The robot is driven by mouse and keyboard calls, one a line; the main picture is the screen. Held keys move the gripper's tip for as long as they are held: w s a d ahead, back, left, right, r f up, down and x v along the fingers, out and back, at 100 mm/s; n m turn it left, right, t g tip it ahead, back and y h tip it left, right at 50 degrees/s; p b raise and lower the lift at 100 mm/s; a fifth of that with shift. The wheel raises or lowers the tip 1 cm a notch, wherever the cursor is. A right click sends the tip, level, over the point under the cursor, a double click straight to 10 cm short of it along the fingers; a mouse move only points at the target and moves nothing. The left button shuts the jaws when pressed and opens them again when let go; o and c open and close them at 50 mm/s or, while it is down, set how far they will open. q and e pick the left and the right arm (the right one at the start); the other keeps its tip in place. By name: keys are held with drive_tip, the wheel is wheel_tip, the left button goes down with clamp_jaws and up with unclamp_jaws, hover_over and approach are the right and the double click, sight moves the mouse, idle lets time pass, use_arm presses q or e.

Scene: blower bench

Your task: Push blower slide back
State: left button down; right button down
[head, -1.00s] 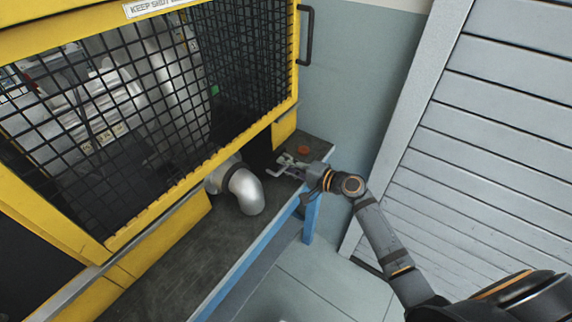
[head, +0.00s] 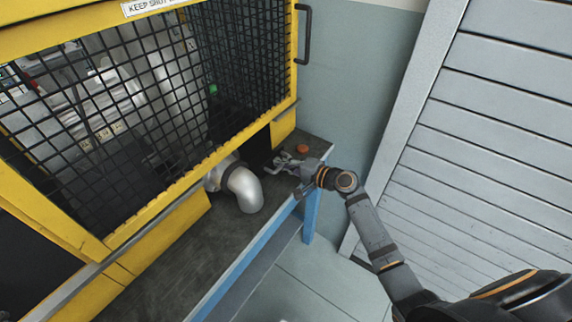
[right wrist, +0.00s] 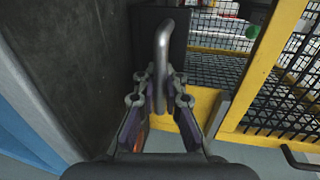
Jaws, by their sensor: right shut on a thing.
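The metal pull handle (right wrist: 163,50), a bent grey bar, stands between the fingers of my right gripper (right wrist: 160,84) in the right wrist view. It seems to belong to the blower slide, a dark block (right wrist: 150,32) behind it. In the head view my right gripper (head: 287,164) is at the far end of the bench, shut on the handle (head: 270,169) under the yellow guard's lower edge. The slide's inner part is hidden in the shadow under the guard. My left gripper is not in view.
A silver elbow pipe (head: 244,190) sticks out over the bench (head: 185,255), left of the gripper. A red-orange button (head: 302,149) sits just beyond the gripper. The yellow mesh guard (head: 200,172) stands above. A slatted grey shutter (head: 480,150) is at the right.

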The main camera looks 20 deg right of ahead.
sight(274, 157)
drive_tip(key=w+a, duration=0.1)
drive_tip(key=w, duration=0.1)
drive_tip(key=w+a, duration=0.2)
drive_tip(key=shift+r+b, duration=0.2)
drive_tip(key=shift+b, duration=0.1)
drive_tip(key=shift+w+a, duration=0.25)
drive_tip(key=shift+w, duration=0.05)
drive_tip(key=shift+s, duration=0.1)
drive_tip(key=c, duration=1.7)
unclamp_jaws()
drive_tip(key=shift+c, duration=0.2)
drive_tip(key=shift+s+d, duration=0.1)
drive_tip(key=shift+s, duration=0.05)
drive_tip(key=shift+s+d, duration=0.15)
drive_tip(key=v, duration=1.1)
drive_tip(key=shift+s+d+r, duration=0.1)
drive_tip(key=shift+s+d, duration=0.05)
drive_tip(key=shift+s, duration=0.1)
